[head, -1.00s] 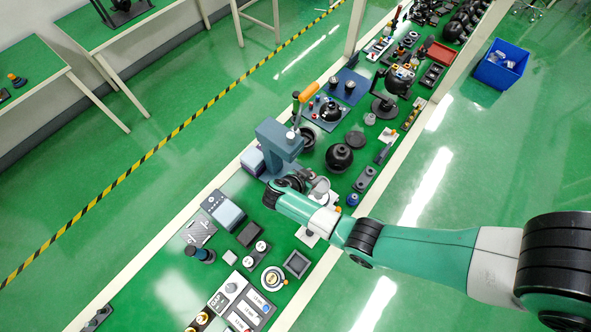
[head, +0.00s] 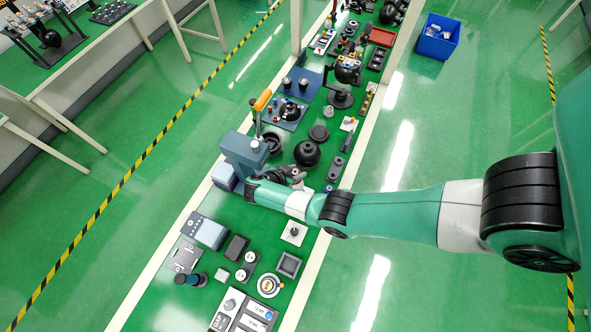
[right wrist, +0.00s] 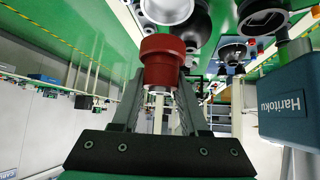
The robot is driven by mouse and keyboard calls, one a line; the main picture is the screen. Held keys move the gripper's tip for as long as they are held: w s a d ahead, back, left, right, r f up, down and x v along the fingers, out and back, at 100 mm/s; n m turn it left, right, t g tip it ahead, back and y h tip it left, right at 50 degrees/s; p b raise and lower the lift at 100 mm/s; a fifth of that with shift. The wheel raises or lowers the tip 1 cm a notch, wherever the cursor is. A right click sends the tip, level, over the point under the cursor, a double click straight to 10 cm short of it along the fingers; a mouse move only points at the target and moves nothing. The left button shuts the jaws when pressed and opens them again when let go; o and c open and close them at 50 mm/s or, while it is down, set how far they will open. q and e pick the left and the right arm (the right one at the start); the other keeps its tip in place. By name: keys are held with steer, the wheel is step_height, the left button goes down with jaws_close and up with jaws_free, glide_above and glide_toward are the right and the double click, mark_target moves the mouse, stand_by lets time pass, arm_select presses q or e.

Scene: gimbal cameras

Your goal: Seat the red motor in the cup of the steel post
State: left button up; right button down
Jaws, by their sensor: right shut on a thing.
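My right gripper (right wrist: 161,90) is shut on the red motor (right wrist: 162,62) in the right wrist view. The motor is a stepped red cylinder with a wider rim, held at the fingertips. In the head view my right gripper (head: 296,178) is over the long green bench, beside the blue-grey press; the motor is too hidden there to make out. A pale square plate with a small dark upright part (head: 294,232) stands just in front of the arm; I cannot tell whether it is the steel post with the cup. My left gripper is not in view.
The blue-grey press (head: 245,152) stands beside the gripper and shows in the right wrist view (right wrist: 290,105). A black ball (head: 307,153) and a dark ring-shaped bowl (head: 272,143) are close behind it. A square grey tray (head: 288,264) and several parts crowd the bench.

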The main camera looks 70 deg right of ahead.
steer(key=shift+f+b, duration=1.4)
steer(key=shift+f, duration=0.6)
steer(key=shift+p, duration=0.35)
steer(key=shift+f+b, duration=1.2)
steer(key=shift+f, duration=0.1)
steer(key=shift+c, duration=1.7)
jaws_free()
steer(key=p+v, duration=0.3)
steer(key=v, duration=0.8)
steer(key=shift+a+r, duration=0.2)
steer(key=shift+a, duration=0.05)
steer(key=shift+w, duration=0.1)
